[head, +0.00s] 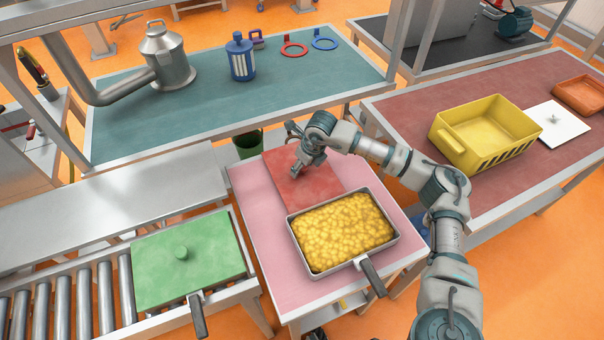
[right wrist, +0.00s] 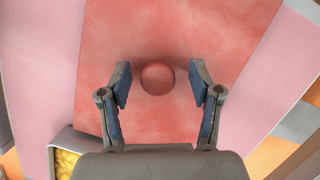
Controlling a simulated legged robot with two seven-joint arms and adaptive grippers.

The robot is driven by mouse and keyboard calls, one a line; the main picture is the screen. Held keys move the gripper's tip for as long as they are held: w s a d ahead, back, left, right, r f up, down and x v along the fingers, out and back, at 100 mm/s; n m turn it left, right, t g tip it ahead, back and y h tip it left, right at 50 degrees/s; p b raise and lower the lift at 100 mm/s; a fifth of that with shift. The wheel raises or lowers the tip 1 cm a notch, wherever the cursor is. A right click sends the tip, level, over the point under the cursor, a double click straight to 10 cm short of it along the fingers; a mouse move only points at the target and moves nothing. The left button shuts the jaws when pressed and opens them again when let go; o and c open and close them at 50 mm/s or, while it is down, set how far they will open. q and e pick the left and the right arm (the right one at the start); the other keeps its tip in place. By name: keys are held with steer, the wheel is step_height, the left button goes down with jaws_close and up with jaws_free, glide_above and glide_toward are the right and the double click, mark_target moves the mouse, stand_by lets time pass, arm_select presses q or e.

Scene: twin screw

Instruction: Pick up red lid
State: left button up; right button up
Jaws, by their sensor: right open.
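The red lid (head: 315,186) is a flat square plate lying on the pink table (head: 258,235), behind a pan of yellow pieces (head: 343,230). In the right wrist view the red lid (right wrist: 220,40) fills the middle, with its round red knob (right wrist: 157,78) standing up from it. My right gripper (head: 302,170) is over the lid in the head view and hides the knob there. In the wrist view its two fingers (right wrist: 159,85) are open, one on each side of the knob, with gaps on both sides. My left gripper is not in view.
The pan's black handle (head: 373,276) points toward the front right. A green lid (head: 190,258) covers a pan on the roller conveyor (head: 62,300) at left. A yellow bin (head: 487,133) and a white lid (head: 551,123) stand on the right table. A dark green bucket (head: 248,144) is behind the pink table.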

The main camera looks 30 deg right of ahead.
steer(key=shift+w+f, duration=0.1)
steer(key=shift+f, duration=0.2)
steer(key=shift+a+r, duration=0.1)
steer(key=shift+r, duration=0.05)
jaws_close()
steer(key=shift+r, duration=0.1)
